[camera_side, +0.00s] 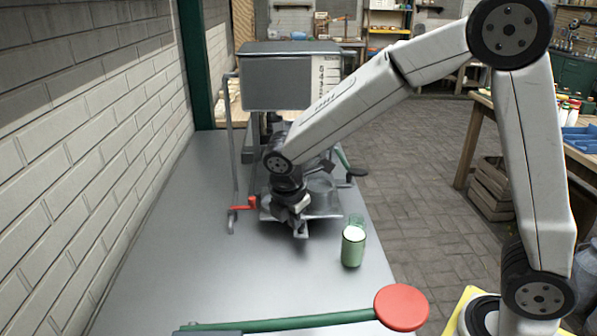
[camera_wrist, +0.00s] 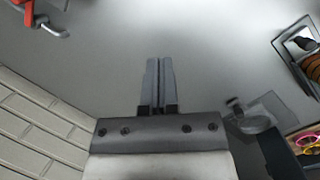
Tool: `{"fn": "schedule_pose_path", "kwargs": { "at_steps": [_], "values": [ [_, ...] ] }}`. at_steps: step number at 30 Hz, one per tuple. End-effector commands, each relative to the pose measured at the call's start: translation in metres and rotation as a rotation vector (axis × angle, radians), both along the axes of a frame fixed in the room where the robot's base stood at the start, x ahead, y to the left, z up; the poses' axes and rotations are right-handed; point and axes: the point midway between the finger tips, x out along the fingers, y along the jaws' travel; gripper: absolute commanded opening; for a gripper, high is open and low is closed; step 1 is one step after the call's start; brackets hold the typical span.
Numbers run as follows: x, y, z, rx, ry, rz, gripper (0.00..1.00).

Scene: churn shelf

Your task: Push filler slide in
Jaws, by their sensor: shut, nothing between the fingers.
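The grey filling machine (camera_side: 275,85) stands on the bench, with a box-shaped tank and a numbered scale at its top. A flat grey metal plate (camera_side: 327,210) sits low at its front, partly hidden by my gripper; it may be the filler slide, but I cannot tell for certain. My gripper (camera_side: 301,231) points down in front of the machine, beside the plate's left part. In the wrist view its two fingers (camera_wrist: 158,62) are together and empty, over bare grey surface. I cannot tell whether they touch the plate.
A red handle (camera_side: 243,207) on a grey rod is left of my gripper; red also shows in the wrist view (camera_wrist: 28,12). A green lever with a red disc (camera_side: 402,308) crosses the front. A brick wall (camera_side: 95,130) borders the left.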

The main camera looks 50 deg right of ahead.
Motion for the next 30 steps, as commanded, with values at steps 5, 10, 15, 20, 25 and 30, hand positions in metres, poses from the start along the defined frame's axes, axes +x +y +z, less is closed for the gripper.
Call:
{"fn": "schedule_pose_path", "kwargs": {
  "at_steps": [5, 10, 15, 20, 25, 30],
  "values": [
    [0.019, 0.009, 0.008, -0.09, 0.063, 0.219, 0.0],
    [0.026, 0.012, 0.011, -0.126, 0.091, 0.305, 0.0],
    [0.027, 0.012, 0.012, -0.13, 0.094, 0.314, 0.0],
    [0.027, 0.01, 0.008, -0.129, 0.094, 0.313, 0.0],
    [0.028, 0.006, -0.002, -0.129, 0.094, 0.31, 0.0],
    [0.03, -0.001, -0.022, -0.129, 0.096, 0.31, 0.0]
  ]
}}
